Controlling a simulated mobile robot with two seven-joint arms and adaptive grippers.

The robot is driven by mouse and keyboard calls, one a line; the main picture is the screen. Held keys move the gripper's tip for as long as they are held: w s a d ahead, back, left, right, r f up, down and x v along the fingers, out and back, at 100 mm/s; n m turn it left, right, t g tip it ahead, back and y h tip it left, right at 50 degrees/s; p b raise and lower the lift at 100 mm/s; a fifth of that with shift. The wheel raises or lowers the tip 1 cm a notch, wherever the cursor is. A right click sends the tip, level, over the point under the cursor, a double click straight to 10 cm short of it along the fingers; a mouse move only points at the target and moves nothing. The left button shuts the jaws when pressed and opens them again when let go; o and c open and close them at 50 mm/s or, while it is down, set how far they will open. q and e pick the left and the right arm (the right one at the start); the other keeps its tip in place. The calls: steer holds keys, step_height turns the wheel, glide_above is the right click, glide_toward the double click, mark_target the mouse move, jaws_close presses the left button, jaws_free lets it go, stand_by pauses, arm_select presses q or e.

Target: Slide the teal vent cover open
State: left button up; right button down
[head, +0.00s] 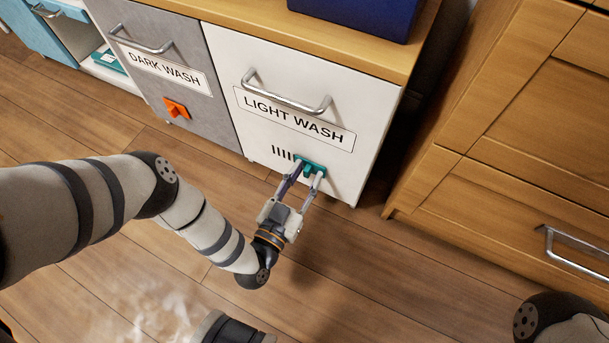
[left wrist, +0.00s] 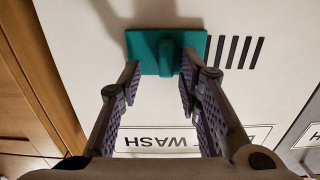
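The teal vent cover (head: 312,165) is on the lower part of the white "LIGHT WASH" front (head: 355,98). A row of dark vent slots (head: 282,153) shows uncovered just left of it. In the left wrist view the teal cover (left wrist: 145,42) has a raised knob, and the slots (left wrist: 238,52) are to its right. My left gripper (head: 304,177) is at the cover. In the left wrist view its fingers (left wrist: 161,70) are apart, with the knob between the fingertips and nearer the right one. I cannot tell whether that finger touches it. My right gripper is not in view.
A grey "DARK WASH" front (head: 180,50) with an orange piece (head: 176,109) is to the left. A metal handle (head: 287,99) sits above the vent. A wooden cabinet (head: 535,120) stands at the right. A blue box (head: 355,12) is on the counter. Wooden floor lies in front.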

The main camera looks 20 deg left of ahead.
arm_select(q)
steer(key=s, duration=1.2)
steer(key=shift+a, duration=0.25)
steer(key=shift+r, duration=0.1)
